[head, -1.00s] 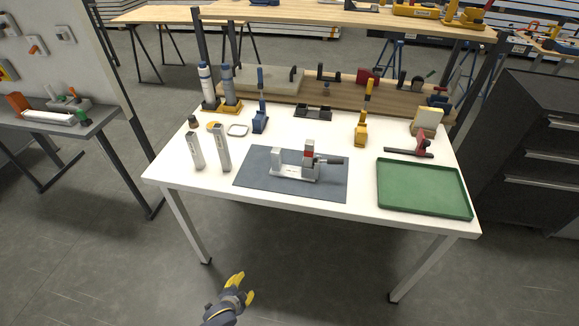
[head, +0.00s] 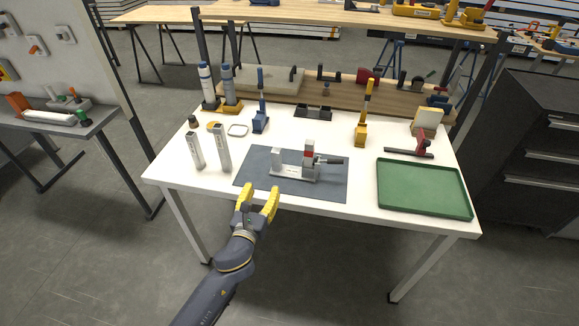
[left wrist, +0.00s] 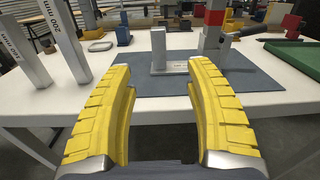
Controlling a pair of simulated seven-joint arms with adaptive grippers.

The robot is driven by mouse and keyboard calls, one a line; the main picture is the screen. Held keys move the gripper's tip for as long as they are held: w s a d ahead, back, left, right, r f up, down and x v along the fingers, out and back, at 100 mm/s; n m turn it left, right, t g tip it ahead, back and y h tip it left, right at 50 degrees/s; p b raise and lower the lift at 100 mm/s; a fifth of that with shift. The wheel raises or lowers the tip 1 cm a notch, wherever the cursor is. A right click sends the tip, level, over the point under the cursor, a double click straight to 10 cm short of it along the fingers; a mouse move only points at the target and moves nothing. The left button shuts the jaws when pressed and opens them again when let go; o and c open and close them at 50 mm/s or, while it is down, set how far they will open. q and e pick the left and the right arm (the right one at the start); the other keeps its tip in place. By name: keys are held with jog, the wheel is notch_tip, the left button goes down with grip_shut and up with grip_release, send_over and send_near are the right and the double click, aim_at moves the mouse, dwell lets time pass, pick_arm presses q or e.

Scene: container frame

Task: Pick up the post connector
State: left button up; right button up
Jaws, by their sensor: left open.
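No part carries a readable name as the post connector, so I cannot tell for sure which it is. A grey fixture (head: 293,172) with two uprights, a red block (head: 309,157) and a dark cylindrical handle stands on the dark mat (head: 255,165). It also shows in the left wrist view (left wrist: 160,52), ahead of the fingers. My left gripper (head: 260,190), with yellow fingers, is open and empty at the table's front edge, short of the fixture. Its fingers (left wrist: 160,72) frame the near mat edge in the left wrist view. My right gripper is out of view.
Two upright grey posts, the shorter (head: 195,151) and the taller (head: 221,148), stand left of the mat. A green tray (head: 424,208) lies on the right. Blue (head: 260,122) and yellow (head: 361,132) handled tools stand behind.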

aim_at(275, 157)
pick_arm(q)
jog(key=shift+m, duration=0.3)
jog(key=w+d, duration=0.1)
jog(key=w, duration=1)
jog(key=w+d, duration=0.1)
jog(key=w, duration=0.5)
jog(key=shift+w+d, duration=0.1)
jog(key=shift+d, duration=0.2)
grip_shut()
jog(key=shift+r, duration=0.1)
